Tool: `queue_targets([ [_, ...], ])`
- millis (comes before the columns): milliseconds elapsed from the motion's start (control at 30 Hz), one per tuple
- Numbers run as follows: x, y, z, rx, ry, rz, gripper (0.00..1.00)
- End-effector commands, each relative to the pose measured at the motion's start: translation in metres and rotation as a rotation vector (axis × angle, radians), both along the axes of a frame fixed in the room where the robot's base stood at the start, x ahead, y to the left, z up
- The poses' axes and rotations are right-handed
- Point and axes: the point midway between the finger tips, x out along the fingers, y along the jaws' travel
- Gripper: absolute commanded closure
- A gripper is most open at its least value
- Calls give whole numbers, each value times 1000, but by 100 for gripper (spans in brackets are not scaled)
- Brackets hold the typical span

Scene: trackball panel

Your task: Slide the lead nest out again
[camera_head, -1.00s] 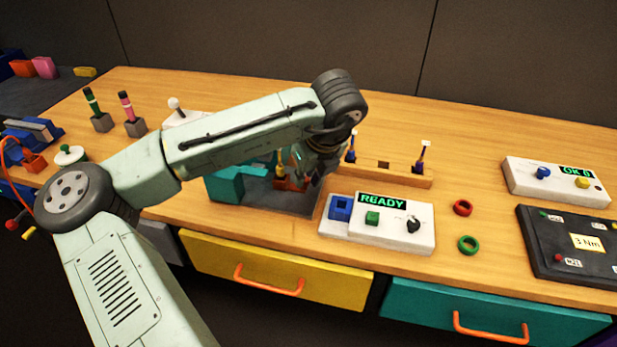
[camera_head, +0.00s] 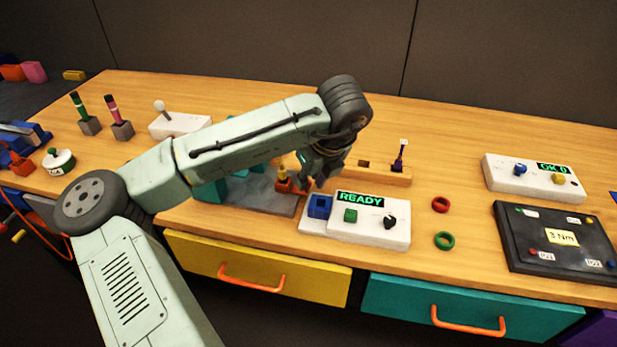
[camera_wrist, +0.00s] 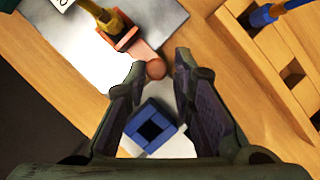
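An orange slide piece (camera_wrist: 119,40), which I take for the lead nest, sits at the edge of the grey plate (camera_head: 262,196). A yellow-topped part (camera_wrist: 104,18) stands in it, and its round orange knob (camera_wrist: 155,69) points toward my gripper. It shows in the head view as an orange spot (camera_head: 285,186), partly hidden by my gripper. My gripper (camera_wrist: 159,66) is open. The knob lies between its fingertips in the wrist view, with gaps on both sides; whether it is at fingertip depth I cannot tell.
A white READY box (camera_head: 372,230) with a blue square socket (camera_head: 319,207) stands just in front of my gripper. A wooden rack (camera_head: 385,172) lies behind, to the right. Red (camera_head: 440,204) and green (camera_head: 444,241) rings lie farther right. The wooden table is clear around the rings.

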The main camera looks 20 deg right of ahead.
Motion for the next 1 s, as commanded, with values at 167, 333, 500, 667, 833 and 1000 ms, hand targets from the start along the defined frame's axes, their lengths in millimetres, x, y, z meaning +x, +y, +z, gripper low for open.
queue_targets([
  [167,-1,-1,0,1,2,-3,67],
  [333,-1,0,-1,3,3,-1,62],
  [500,-1,1,-1,4,4,0,62],
  [667,-5,-1,10,3,3,-2,62],
  [833,-17,-3,40,2,1,-2,62],
  [1000,-31,-6,74,3,0,-2,62],
])
